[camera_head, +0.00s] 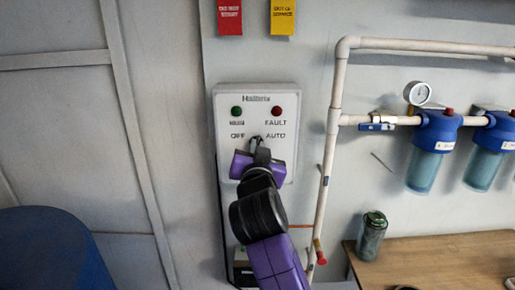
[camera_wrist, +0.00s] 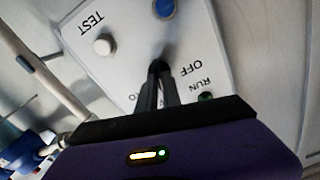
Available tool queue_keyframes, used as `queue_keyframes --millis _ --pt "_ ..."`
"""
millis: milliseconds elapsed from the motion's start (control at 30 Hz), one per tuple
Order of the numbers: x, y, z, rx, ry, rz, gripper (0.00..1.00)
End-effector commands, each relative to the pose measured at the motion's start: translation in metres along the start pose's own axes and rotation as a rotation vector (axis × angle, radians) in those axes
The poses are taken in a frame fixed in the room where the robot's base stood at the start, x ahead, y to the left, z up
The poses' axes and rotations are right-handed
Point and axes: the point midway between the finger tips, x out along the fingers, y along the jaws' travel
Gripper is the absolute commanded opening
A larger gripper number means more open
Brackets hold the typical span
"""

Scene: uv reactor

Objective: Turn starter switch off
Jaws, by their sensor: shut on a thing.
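The starter panel (camera_head: 284,98) is a pale wall box with a green RUN lamp (camera_head: 237,111), a red FAULT lamp (camera_head: 277,111), and OFF and AUTO labels below them. My gripper (camera_head: 257,144) reaches it from below, with its fingertips between the two labels. In the wrist view the fingers (camera_wrist: 158,78) are closed together on the small dark starter switch (camera_wrist: 158,54), beside the OFF label. The fingers hide most of the switch, so I cannot tell which way it points. The wrist view also shows a white TEST button (camera_wrist: 103,45) and a blue button (camera_wrist: 163,8).
A white pipe (camera_head: 331,150) runs down the wall right of the panel. A gauge (camera_head: 418,93) and blue-topped filter housings (camera_head: 436,130) are further right. A wooden table (camera_head: 440,262) with a dark canister (camera_head: 371,235) stands at lower right. Red (camera_head: 229,17) and yellow (camera_head: 282,17) tags hang above.

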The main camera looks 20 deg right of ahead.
Motion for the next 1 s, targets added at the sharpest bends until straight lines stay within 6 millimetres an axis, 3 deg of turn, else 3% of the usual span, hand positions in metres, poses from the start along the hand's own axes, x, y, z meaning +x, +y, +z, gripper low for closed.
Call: queue_keyframes --millis 600,1000 --pt "-0.0001 -0.0027 0.0003 -0.563 -0.002 0.000 0.00" --pt "0.0000 -0.0028 0.0016 -0.774 -0.002 0.000 0.00"
